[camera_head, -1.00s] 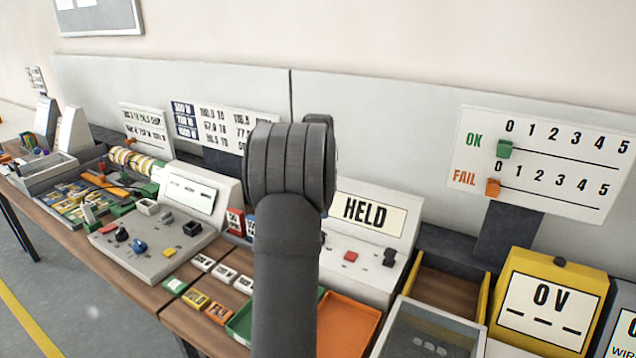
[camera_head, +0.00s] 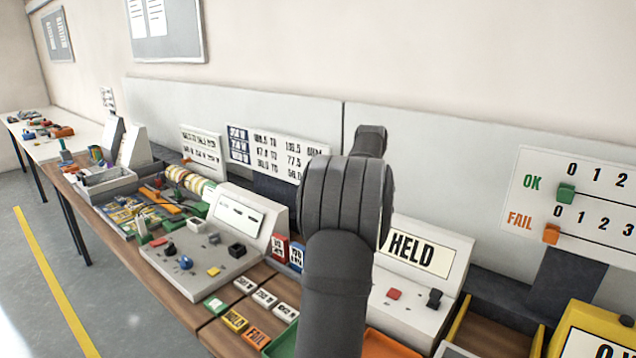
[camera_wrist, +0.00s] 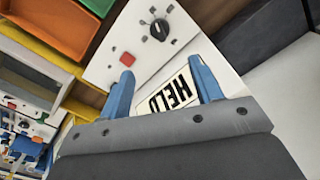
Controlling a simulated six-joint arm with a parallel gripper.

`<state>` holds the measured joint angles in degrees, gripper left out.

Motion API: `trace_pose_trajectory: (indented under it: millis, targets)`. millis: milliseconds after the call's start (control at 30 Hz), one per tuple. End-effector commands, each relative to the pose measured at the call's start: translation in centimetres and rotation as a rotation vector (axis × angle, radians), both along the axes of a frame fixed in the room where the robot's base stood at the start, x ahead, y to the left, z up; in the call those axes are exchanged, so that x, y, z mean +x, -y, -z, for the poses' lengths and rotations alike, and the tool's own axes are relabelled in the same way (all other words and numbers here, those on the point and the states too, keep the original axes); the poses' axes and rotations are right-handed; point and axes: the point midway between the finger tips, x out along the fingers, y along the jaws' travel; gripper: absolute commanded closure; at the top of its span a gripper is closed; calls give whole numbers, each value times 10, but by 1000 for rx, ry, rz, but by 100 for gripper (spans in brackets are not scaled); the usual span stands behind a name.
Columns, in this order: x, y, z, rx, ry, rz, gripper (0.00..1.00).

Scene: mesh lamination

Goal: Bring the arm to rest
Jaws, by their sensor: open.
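My arm (camera_head: 345,215) rises from the bottom of the head view and stands folded in front of the bench. The head view hides my gripper behind the arm. In the wrist view my gripper (camera_wrist: 160,92) shows two blue fingers set wide apart with nothing between them. Beyond the fingers is the white HELD box (camera_wrist: 150,62), with its HELD label, a red button and a dark knob. The HELD box also shows in the head view (camera_head: 425,270), just right of my arm. I cannot tell the exact gap between fingers and box.
A grey control panel (camera_head: 190,262) and small labelled blocks (camera_head: 250,310) lie left of my arm. An OK/FAIL counter board (camera_head: 590,200) stands at the right. An orange tray (camera_wrist: 62,25) and a green tray (camera_wrist: 100,4) show in the wrist view. The air above the bench is clear.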

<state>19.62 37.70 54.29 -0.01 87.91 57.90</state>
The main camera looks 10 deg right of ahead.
Motion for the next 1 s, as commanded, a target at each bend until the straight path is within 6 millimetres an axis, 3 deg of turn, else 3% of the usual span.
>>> trace_pose_trajectory:
  millis: [700,1000]
  targets:
    - [-1,0,137,1,-3,0,41]
    - [0,0,161,1,-1,0,41]
